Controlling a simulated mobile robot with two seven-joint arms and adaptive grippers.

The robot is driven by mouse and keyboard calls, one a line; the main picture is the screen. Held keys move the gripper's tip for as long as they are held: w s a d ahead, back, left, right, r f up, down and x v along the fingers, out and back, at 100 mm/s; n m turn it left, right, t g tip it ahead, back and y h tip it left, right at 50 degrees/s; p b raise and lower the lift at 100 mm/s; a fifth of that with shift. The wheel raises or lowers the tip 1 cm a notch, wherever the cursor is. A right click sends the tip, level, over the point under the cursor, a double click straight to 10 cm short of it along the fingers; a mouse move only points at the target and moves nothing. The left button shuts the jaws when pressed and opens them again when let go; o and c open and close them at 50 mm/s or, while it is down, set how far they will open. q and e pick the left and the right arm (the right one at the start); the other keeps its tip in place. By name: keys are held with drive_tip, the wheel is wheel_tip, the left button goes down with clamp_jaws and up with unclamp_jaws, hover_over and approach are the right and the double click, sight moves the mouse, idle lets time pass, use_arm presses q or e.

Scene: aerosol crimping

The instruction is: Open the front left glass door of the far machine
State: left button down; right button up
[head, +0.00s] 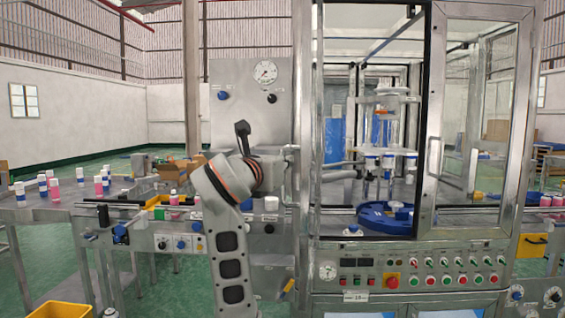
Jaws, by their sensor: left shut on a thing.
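The far machine is a tall metal cabinet with a glazed front. Its front left glass door (302,80) appears swung outward and seen nearly edge-on, at the left side of a black-edged opening. Through that opening the inside shows, with bottles and a blue round tray (385,220). The front right glass door (481,110) covers the right half. My left gripper (288,160) is at the left door's edge, shut on its handle (289,185); the fingers are small and partly hidden by my wrist. My right gripper is out of view.
A control panel (410,272) with several buttons runs below the doors. A grey panel with a gauge (265,72) stands behind my left arm. A conveyor table (40,210) with bottles lies left. A yellow bin (60,310) is at bottom left.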

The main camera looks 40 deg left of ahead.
use_arm(q)
drive_tip(key=c, duration=2.2)
unclamp_jaws()
drive_tip(key=shift+o, duration=0.2)
drive_tip(key=v, duration=0.7)
drive_tip(key=shift+s, duration=0.2)
drive_tip(key=shift+d, duration=0.1)
